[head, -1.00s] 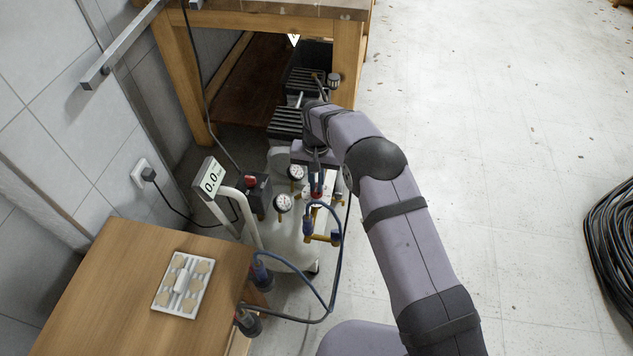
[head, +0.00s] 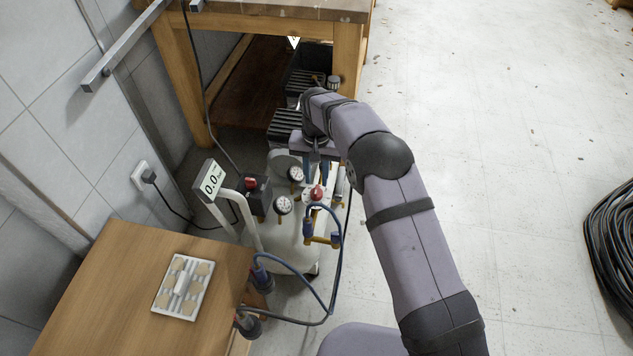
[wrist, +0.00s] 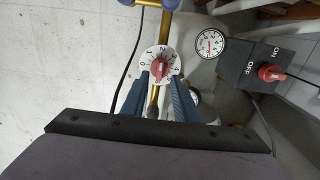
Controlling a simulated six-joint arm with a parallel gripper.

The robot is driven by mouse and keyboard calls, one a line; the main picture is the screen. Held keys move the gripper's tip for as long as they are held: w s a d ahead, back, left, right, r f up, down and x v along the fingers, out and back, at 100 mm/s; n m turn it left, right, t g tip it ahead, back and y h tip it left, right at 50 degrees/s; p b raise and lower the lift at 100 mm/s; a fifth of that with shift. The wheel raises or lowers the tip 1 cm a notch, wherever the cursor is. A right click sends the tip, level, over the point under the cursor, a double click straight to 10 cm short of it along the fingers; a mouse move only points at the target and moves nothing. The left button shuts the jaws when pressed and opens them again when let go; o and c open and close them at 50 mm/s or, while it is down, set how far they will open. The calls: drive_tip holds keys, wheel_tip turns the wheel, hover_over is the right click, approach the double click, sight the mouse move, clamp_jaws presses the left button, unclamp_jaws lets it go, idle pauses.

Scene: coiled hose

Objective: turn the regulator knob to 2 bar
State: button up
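The red regulator knob (head: 317,192) sits on top of the compressor assembly. In the wrist view the knob (wrist: 160,69) is at the centre of a white dial (wrist: 162,54) with printed numbers. I cannot clearly tell where its pointer stands. My gripper (head: 317,178) is just above the knob in the head view. In the wrist view my gripper (wrist: 158,80) has its blue fingers apart, one toward each side of the knob, with nothing held between them. The digital display (head: 211,184) reads 0.0.
Two round gauges stand left of the knob, the nearer one (head: 282,205) close by. A switch box (wrist: 258,70) marked ON and OFF has its own red knob. Blue hose (head: 328,290) loops in front. A wooden table (head: 120,290) is at the lower left.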

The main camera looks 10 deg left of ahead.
sight(317, 189)
drive_tip(key=shift+r, duration=1.65)
drive_tip(key=s+d+r, duration=0.4)
drive_tip(key=d, duration=0.5)
drive_tip(key=s+d+r, duration=0.3)
drive_tip(key=s+d, duration=0.2)
drive_tip(key=d, duration=0.3)
drive_tip(key=s+d+p, duration=0.1)
drive_tip(key=s+d, duration=0.4)
drive_tip(key=s, duration=0.4)
drive_tip(key=s+d, duration=0.5)
drive_tip(key=s, duration=0.4)
wheel_tip(317, 189, up, 20)
drive_tip(key=p, duration=1.9)
drive_tip(key=shift+f, duration=0.25)
